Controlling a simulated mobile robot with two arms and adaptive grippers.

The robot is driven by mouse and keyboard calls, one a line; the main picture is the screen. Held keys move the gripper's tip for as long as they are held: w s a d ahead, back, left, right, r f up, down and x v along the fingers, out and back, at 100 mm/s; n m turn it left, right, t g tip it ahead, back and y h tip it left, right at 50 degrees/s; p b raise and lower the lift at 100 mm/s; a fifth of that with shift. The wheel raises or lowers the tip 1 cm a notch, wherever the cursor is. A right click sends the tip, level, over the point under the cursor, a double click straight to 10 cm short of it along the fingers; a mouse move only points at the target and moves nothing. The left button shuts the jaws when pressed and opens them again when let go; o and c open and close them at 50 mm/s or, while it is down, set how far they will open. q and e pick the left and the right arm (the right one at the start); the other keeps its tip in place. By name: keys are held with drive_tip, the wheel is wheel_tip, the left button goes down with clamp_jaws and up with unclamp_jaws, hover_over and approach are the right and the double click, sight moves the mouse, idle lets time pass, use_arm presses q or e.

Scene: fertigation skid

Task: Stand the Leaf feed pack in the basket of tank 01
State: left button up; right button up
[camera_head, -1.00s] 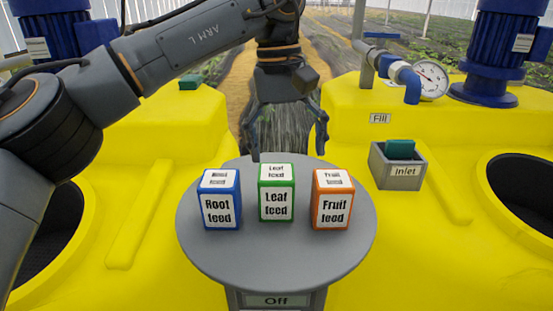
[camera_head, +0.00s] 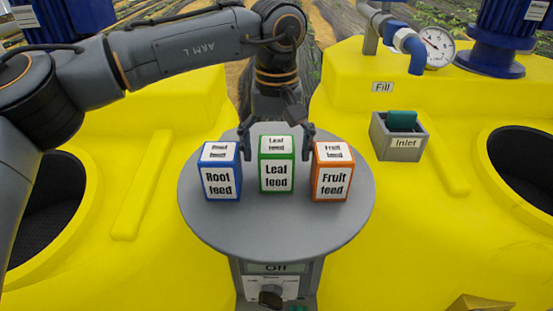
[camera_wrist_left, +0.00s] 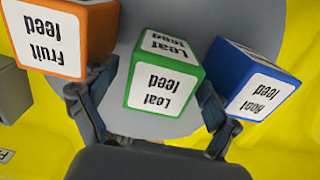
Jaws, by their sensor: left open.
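The Leaf feed pack (camera_head: 277,165), a green box with white labels, stands upright on a round grey table between the other two packs. It also shows in the left wrist view (camera_wrist_left: 163,72). My left gripper (camera_head: 277,143) is open and comes from behind and above, its fingers on either side of the Leaf feed pack's far part. In the left wrist view the fingers (camera_wrist_left: 152,100) flank the pack, with a gap on each side. Yellow tanks stand left and right with dark round openings; no basket or tank number is readable. My right gripper is not in view.
The blue Root feed pack (camera_head: 221,171) and the orange Fruit feed pack (camera_head: 332,171) stand close on either side. The round table (camera_head: 278,232) is clear in front.

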use_arm(q)
wheel_tip(320, 180, down, 2)
drive_tip(key=shift+f+p, duration=0.25)
drive_tip(key=shift+p, duration=0.15)
drive_tip(key=shift+f, duration=0.5)
drive_tip(key=c, duration=1.7)
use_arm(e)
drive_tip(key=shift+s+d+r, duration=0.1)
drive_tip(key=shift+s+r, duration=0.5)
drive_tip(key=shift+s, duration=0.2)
